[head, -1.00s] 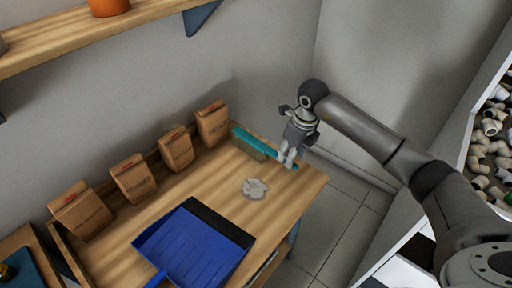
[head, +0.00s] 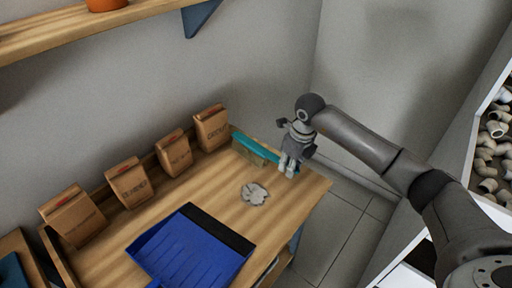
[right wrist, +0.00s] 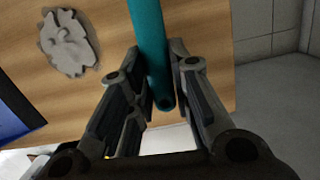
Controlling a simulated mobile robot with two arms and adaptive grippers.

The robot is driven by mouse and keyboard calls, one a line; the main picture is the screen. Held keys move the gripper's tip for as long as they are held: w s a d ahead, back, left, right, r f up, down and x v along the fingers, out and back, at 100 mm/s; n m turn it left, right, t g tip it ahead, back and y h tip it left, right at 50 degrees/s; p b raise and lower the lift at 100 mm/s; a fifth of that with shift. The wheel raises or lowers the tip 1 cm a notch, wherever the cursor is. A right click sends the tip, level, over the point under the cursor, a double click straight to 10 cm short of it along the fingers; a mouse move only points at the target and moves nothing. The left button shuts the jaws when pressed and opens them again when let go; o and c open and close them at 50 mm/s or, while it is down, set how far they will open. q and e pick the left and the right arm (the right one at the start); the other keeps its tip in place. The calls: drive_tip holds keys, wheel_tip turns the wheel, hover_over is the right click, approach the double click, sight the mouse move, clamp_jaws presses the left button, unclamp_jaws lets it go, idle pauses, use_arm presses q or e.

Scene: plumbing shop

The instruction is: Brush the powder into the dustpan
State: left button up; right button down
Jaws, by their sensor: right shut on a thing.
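A teal-handled brush (head: 255,150) with pale bristles is at the back right of the wooden table (head: 190,190), by the paper bags. My right gripper (head: 289,170) is shut on the end of its handle; the right wrist view shows the teal handle (right wrist: 150,45) between the fingers (right wrist: 160,95). The pale grey powder (head: 254,194) lies in a small patch on the tabletop, in front of the brush and apart from it. The blue dustpan (head: 190,250) lies on the table, its dark lip facing the powder. My left gripper is not in view.
Several brown paper bags (head: 173,153) stand in a row along the table's back edge. A shelf (head: 60,30) with an orange pot is on the wall above. Bare tabletop lies around the powder. A bin of white pipe fittings (head: 493,130) is at the far right.

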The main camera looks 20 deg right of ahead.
wheel_tip(320, 180, up, 12)
drive_tip(key=p, duration=0.7)
drive_tip(key=shift+p, duration=0.3)
